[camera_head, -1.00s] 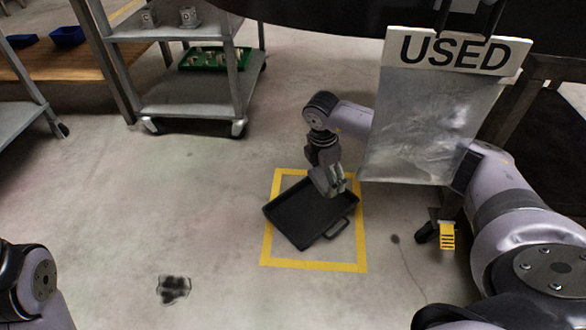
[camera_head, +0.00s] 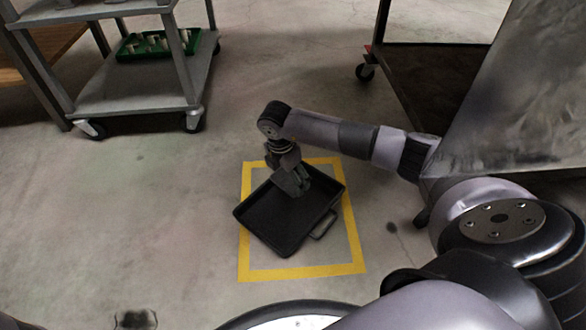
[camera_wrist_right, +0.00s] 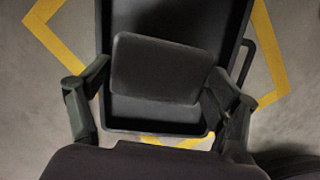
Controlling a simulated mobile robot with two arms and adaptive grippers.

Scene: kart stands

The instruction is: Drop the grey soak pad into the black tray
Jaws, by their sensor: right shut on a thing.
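The black tray (camera_head: 272,223) lies on the floor inside a yellow taped square, with a handle at its right side. It fills much of the right wrist view (camera_wrist_right: 187,118). My right gripper (camera_head: 296,186) is over the tray's upper part. In the right wrist view the fingers are shut on the grey soak pad (camera_wrist_right: 160,69), a dark rounded rectangle held over the tray. I cannot tell whether the pad touches the tray floor. In the head view the pad is hard to tell from the gripper. My left gripper is not in view.
The yellow tape (camera_head: 300,272) frames the tray. A grey shelf cart (camera_head: 135,95) with a green tray (camera_head: 150,47) stands at the upper left. A metal panel (camera_head: 505,110) and a dark cart (camera_head: 425,85) are at the right. Floor left of the tape is clear apart from a dark stain.

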